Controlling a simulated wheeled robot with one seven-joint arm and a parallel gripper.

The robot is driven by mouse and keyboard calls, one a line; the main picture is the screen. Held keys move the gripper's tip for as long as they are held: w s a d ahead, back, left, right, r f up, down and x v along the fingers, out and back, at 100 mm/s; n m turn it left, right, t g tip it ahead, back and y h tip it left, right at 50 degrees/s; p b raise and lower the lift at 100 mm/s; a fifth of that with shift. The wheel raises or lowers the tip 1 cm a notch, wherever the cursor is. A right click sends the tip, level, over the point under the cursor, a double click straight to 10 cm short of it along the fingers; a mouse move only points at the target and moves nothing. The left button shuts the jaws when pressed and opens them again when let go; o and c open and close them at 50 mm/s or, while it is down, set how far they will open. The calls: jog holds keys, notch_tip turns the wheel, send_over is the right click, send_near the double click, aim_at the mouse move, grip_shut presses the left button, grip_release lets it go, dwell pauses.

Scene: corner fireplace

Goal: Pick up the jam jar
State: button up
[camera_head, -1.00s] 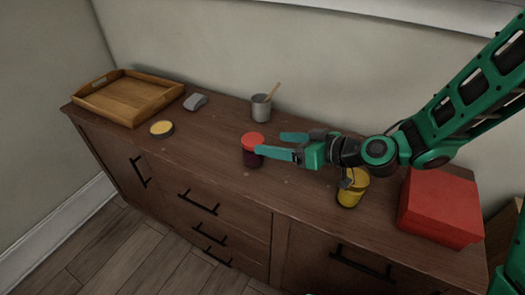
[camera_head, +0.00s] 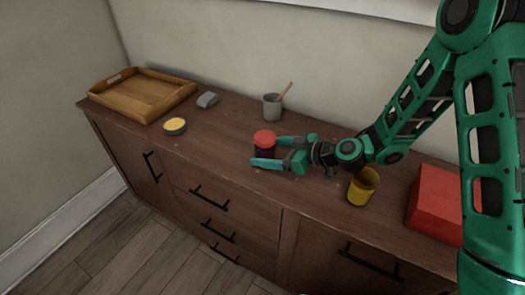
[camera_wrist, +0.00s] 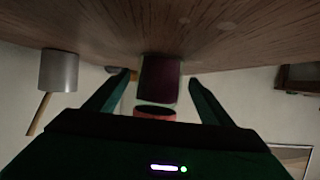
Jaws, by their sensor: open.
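The jam jar (camera_head: 264,148), dark with a red lid, stands upright on the wooden cabinet top. My gripper (camera_head: 270,152) is open and low over the cabinet top, its fingers pointing left toward the jar. In the head view one finger is behind the jar and the other in front of it. In the wrist view the jar (camera_wrist: 159,80) appears upside down between the two fingertips (camera_wrist: 157,85), with a visible gap on each side.
The cabinet top (camera_head: 225,145) also holds a wooden tray (camera_head: 125,110), a grey mouse-like object (camera_head: 208,99), a yellow-topped tin (camera_head: 174,126), a grey cup with a stick (camera_head: 272,107), a yellow mug (camera_head: 361,190) and a red box (camera_head: 437,205). The cup stands behind the jar.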

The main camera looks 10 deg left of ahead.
aim_at(255, 148)
jog(key=x, duration=0.5)
jog(key=shift+w+a+r, duration=0.1)
jog(key=shift+w+r, duration=0.1)
jog(key=c, duration=1.3)
jog(key=shift+c, duration=0.5)
jog(key=shift+r, duration=0.15)
